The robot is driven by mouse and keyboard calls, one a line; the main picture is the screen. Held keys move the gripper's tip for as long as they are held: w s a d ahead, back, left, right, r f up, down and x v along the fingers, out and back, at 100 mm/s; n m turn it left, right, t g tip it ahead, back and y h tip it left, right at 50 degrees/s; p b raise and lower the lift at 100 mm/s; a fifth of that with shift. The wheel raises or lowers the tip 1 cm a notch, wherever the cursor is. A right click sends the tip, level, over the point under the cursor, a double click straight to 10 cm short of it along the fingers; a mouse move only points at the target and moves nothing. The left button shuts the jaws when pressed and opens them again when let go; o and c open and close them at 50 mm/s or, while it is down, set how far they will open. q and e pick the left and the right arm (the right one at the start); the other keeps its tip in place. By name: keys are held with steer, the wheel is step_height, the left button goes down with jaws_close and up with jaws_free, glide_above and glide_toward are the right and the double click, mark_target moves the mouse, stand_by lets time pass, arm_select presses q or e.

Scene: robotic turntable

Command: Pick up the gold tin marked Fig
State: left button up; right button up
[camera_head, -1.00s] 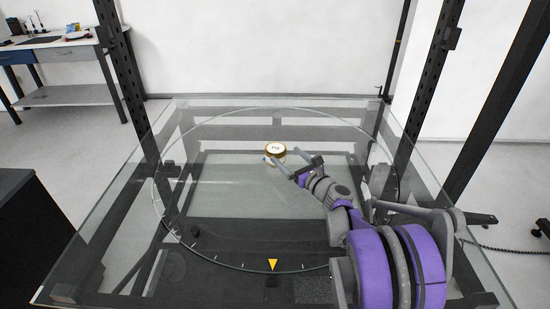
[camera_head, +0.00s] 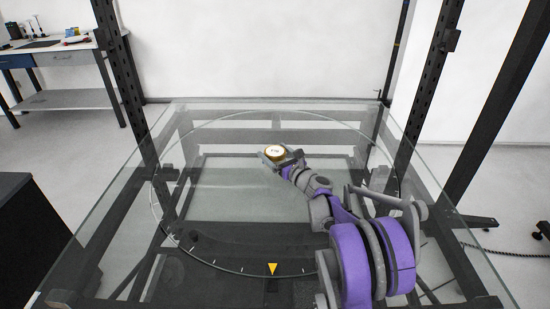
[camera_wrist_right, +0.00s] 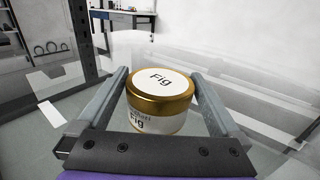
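The gold tin marked Fig (camera_head: 275,151) has a gold lid rim and a white label. It stands upright on the glass turntable (camera_head: 225,205), towards the far side. In the right wrist view, the tin (camera_wrist_right: 159,90) sits between the two grey fingers, its lid lettering readable. My right gripper (camera_head: 280,158) reaches in from the lower right, one finger on each side of the tin. The fingers look open, with narrow gaps beside the tin (camera_wrist_right: 159,90); contact is not clear. My left gripper is not in view.
A yellow triangle marker (camera_head: 273,268) lies at the near edge of the turntable ring. Dark frame posts (camera_head: 122,85) rise around the glass. A workbench (camera_head: 62,52) stands at the far left. The glass around the tin is otherwise clear.

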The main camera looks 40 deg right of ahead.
steer(key=c, duration=1.2)
steer(key=shift+o, duration=0.2)
steer(key=shift+r, duration=0.15)
